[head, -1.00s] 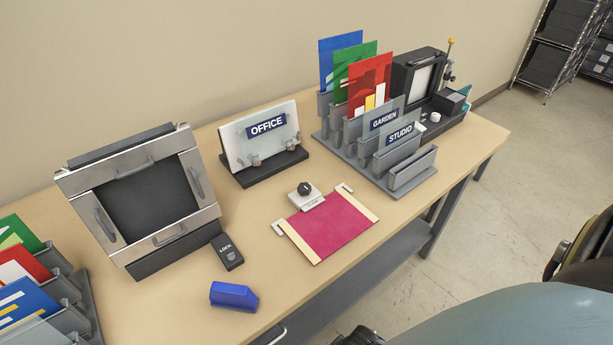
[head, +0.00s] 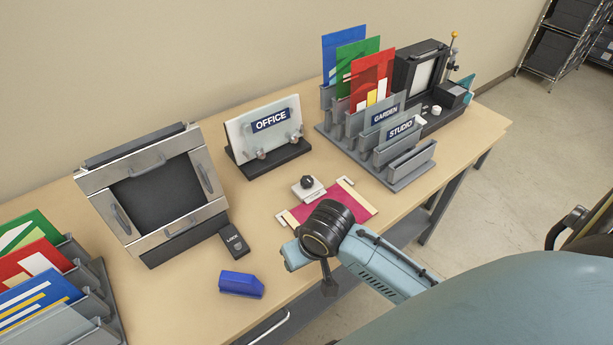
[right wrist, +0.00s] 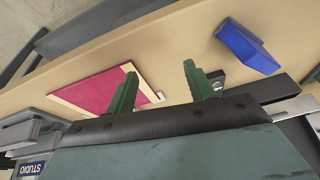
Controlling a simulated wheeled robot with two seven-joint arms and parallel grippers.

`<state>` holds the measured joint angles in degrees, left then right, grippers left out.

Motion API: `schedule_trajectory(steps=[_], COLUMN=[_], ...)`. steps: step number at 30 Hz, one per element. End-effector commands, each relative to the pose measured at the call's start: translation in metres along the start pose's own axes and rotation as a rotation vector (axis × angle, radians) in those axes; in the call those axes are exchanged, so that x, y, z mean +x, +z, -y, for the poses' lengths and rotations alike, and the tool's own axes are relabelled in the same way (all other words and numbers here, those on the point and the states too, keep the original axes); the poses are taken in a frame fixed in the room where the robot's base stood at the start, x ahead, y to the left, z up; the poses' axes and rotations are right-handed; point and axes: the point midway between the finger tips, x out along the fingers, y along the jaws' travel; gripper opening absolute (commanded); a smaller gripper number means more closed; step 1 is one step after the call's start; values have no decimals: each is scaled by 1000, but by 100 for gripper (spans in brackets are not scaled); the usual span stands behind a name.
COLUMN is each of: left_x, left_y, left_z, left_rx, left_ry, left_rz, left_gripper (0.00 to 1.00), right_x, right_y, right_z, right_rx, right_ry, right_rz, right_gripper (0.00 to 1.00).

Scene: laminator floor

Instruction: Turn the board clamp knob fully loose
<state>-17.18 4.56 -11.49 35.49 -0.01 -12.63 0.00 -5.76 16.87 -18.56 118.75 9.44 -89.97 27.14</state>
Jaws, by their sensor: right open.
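The board clamp knob (head: 307,182) is a small black knob on a white block at the back edge of the magenta board (head: 355,203). In the head view my right arm covers the board's front left part, and the knob stays visible just behind it. In the right wrist view my right gripper (right wrist: 160,87) is open and empty, its two green fingers apart. The magenta board (right wrist: 95,90) lies beside and partly behind one finger there. I cannot make out the knob in that view. My left gripper is not in view.
A blue block (head: 241,284) and a black LOCK box (head: 235,246) lie left of the arm. A framed press (head: 158,195) stands at left, the OFFICE stand (head: 268,140) behind, and grey sorter racks (head: 400,165) at right.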

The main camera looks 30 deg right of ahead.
Motion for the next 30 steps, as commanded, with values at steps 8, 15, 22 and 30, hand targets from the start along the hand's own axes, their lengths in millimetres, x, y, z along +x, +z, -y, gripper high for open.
schedule_trajectory(steps=[8,15,22,30], left_x=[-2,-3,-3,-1], left_y=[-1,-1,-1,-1], left_z=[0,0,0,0], left_rx=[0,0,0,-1], left_ry=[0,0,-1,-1], left_rz=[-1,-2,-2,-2], left_gripper=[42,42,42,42], right_x=[0,-24,-41,-12], right_y=[-80,-165,-198,-200], right_z=[-20,-68,-94,-105], right_rx=[177,453,599,613], right_ry=[87,221,279,285], right_rz=[-18,-67,-99,-99], right_gripper=[54,54,54,54])
